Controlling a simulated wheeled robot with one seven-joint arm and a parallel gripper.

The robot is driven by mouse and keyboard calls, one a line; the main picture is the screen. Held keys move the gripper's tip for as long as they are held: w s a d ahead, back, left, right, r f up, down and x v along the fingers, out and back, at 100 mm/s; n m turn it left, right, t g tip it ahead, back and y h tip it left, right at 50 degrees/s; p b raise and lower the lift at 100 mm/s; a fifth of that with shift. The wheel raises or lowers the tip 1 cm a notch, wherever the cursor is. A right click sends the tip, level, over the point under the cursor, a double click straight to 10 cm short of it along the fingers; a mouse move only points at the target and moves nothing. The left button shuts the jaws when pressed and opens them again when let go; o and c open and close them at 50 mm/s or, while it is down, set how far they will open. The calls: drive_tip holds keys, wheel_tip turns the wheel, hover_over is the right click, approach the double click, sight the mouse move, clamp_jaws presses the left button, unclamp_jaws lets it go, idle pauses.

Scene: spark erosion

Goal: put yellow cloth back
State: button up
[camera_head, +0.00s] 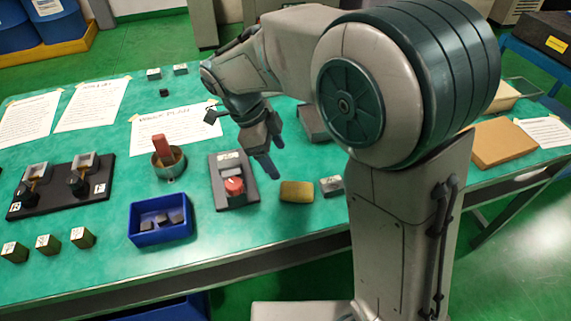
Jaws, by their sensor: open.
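A yellow cloth (296,191), looking like a small folded pad, lies flat on the green table top (205,245) near its front edge. It is just left of a small grey block with a pale label (332,186). My gripper (266,166) points down above the table, to the upper left of the cloth and apart from it. Its jaws are open, and I see nothing between them. The far jaw is partly hidden by the near one.
A grey box with a red knob (234,186) stands left of the cloth. Further left are a blue bin (160,219) with small blocks, a metal cup (168,162) and a black fixture board (62,188). Paper sheets (92,105) lie behind. My arm hides part of the table.

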drive_tip(key=s+d+n+t+y, duration=0.1)
drive_tip(key=s+d+n+y, duration=0.1)
drive_tip(key=s+d+n, duration=0.4)
drive_tip(key=s+d+r+n+t+y, duration=0.1)
drive_tip(key=s+d+n+y, duration=0.1)
drive_tip(key=s+d+n, duration=0.4)
drive_tip(key=d+n, duration=0.4)
drive_tip(key=n, duration=0.3)
drive_tip(key=shift+s+d+r+t+y, duration=0.15)
drive_tip(key=shift+s+d+t+y, duration=0.15)
drive_tip(key=shift+d+t, duration=0.1)
